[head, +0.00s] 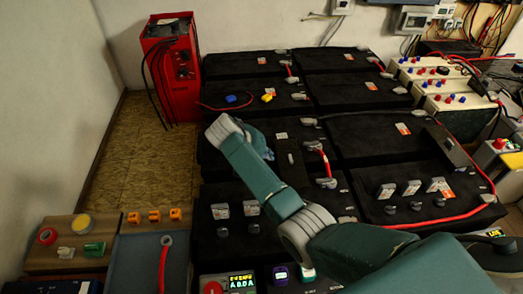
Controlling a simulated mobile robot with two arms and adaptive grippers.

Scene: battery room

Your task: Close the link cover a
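Black batteries (365,140) stand in rows. A narrow dark piece (291,166) with a small mark lies on the middle battery, just right of my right arm, beside a short red link cable (325,160). Another dark piece (446,147) stands up from the battery at the right. I cannot tell which of these is link cover a, or whether it is open. My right arm reaches in from the lower right; its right gripper (263,147) is mostly hidden behind my wrist, low over the middle-left battery. Its fingers cannot be made out. My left gripper is out of view.
A red charger unit (171,65) stands at the back left. White boxes with colored terminals (440,85) stand at the right. Red cables cross the batteries.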

